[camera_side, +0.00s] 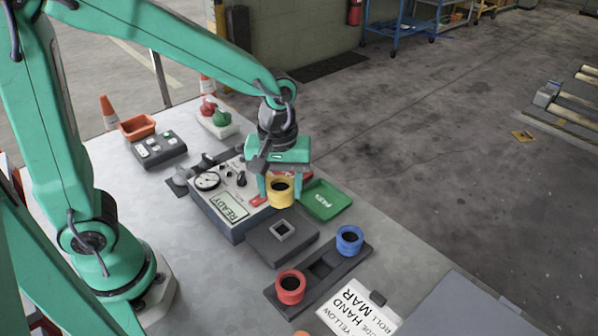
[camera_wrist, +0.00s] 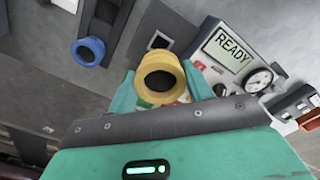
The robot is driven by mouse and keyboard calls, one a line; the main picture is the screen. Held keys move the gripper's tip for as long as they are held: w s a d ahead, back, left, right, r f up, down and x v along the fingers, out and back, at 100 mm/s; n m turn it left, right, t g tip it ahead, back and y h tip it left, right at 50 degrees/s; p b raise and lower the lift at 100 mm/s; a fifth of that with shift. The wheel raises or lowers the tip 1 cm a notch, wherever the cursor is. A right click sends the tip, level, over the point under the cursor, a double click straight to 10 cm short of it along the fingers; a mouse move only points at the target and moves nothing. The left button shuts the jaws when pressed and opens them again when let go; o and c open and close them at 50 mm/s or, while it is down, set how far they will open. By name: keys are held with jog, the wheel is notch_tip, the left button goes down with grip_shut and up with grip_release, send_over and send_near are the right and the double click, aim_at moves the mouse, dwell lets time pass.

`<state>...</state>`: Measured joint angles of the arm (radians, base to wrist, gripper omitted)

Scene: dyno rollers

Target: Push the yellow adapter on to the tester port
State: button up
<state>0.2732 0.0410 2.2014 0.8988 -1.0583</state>
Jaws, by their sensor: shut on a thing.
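The yellow adapter (camera_side: 281,193) is a short ring with a dark hole; it also shows in the wrist view (camera_wrist: 161,99). My gripper (camera_side: 281,184) points down, its two green fingers shut on the adapter's sides, one on each side in the wrist view (camera_wrist: 163,86). The tester (camera_side: 228,204) is a grey box with a READY screen and a dial. In front of it is a dark block with a raised square port (camera_side: 283,229), which shows empty in the wrist view (camera_wrist: 158,42). The adapter appears above and behind this port, apart from it.
A dark rack (camera_side: 318,273) holds a red ring (camera_side: 290,287) and a blue ring (camera_side: 349,240), with an empty place between them. A green PASS tray (camera_side: 326,201) lies right of my gripper. A white YELLOW HAND label card (camera_side: 358,312) lies in front. A button box (camera_side: 157,150) stands behind.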

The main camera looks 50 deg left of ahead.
jog(key=shift+f, duration=0.3)
jog(key=shift+f, duration=3.05)
jog(key=shift+f, duration=0.9)
dwell(1.0)
jog(key=o, duration=1.1)
jog(key=shift+r, duration=3.9)
jog(key=shift+s+a+r+m, duration=0.2)
jog(key=shift+a+r+m, duration=0.15)
jog(key=shift+r, duration=0.3)
jog(key=s+a+r+m+t, duration=0.5)
jog(key=s+a+r+m, duration=0.3)
jog(key=r, duration=0.2)
jog(key=shift+s+r+t, duration=0.2)
jog(key=shift+s+t, duration=0.1)
jog(key=shift+s, duration=0.05)
